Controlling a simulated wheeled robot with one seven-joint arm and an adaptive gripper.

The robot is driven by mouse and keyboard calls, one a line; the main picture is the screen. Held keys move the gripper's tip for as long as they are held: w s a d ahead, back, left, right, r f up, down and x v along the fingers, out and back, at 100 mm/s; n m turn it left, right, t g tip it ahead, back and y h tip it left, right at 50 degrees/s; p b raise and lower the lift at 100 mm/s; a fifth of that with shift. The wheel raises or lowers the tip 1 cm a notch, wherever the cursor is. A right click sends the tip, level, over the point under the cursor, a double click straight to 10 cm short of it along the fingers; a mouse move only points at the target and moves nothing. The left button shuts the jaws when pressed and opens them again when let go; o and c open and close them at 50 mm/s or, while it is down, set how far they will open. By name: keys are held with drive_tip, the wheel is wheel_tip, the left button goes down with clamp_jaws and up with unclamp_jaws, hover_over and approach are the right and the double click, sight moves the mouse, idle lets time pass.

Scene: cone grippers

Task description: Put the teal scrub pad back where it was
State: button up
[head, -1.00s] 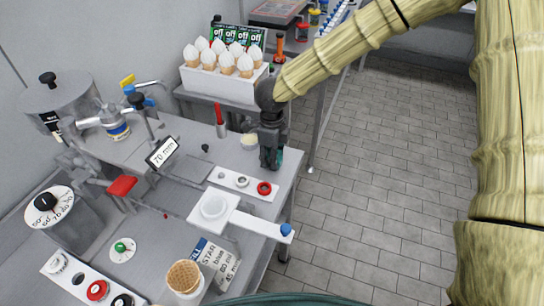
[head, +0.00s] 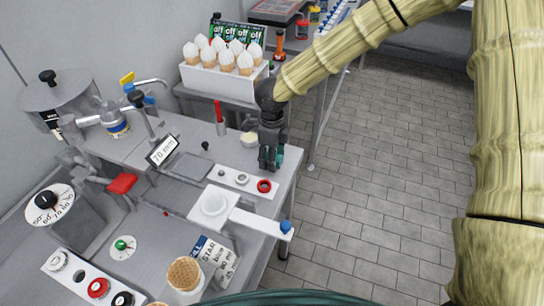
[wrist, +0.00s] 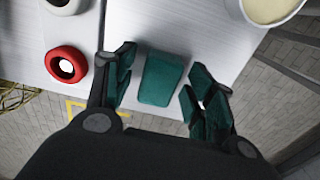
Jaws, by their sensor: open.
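The teal scrub pad (wrist: 161,80) lies flat on the white worktop near its edge in the wrist view. My gripper (wrist: 159,62) is open around it, with one finger on each side. Visible gaps separate the pad from both fingers, which also have teal pads on their inner faces. In the head view my gripper (head: 271,164) points down at the worktop's right edge, just beyond the red ring. Teal shows beside the fingers there, but I cannot tell whether it is the scrub pad or a finger lining.
A white strip with a red ring (head: 264,186) lies just in front of the gripper. A cream-filled cup (head: 250,139) stands close behind it. A white holder of cones (head: 224,82) is at the back. The worktop drops to tiled floor on the right.

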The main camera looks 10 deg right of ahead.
wheel_tip(320, 180, up, 12)
drive_tip(key=b, duration=0.1)
idle(0.4)
idle(1.2)
